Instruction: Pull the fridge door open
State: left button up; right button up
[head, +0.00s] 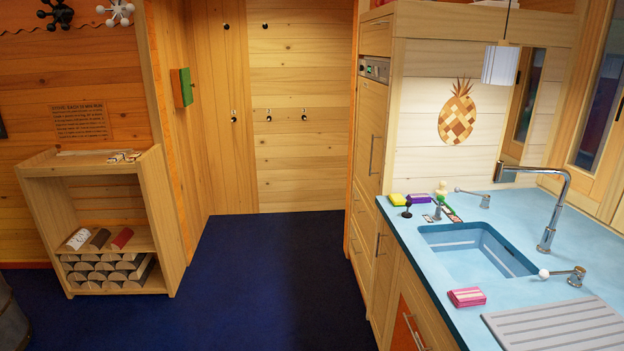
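A tall wooden cabinet front (367,140) stands at the left end of the kitchen counter. It has a small control panel (374,69) near the top and a vertical metal bar handle (372,155) on its long door. The door looks shut and is seen at a steep angle. No front is plainly marked as the fridge, so I cannot tell for certain that this is its door. Neither of my grippers is in view.
A blue counter (400,225) with a sink (478,250) and tap (548,225) juts out at the right. A log shelf (160,210) stands at the left. The dark blue floor (260,285) between them is clear.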

aim_at(372, 95)
jog(key=i+z, duration=0.2)
jog(key=i, duration=0.35)
jog(key=i+j+z, duration=0.15)
jog(key=i, duration=0.4)
jog(key=i+j+z, duration=0.2)
jog(key=i, duration=0.3)
jog(key=j, duration=0.1)
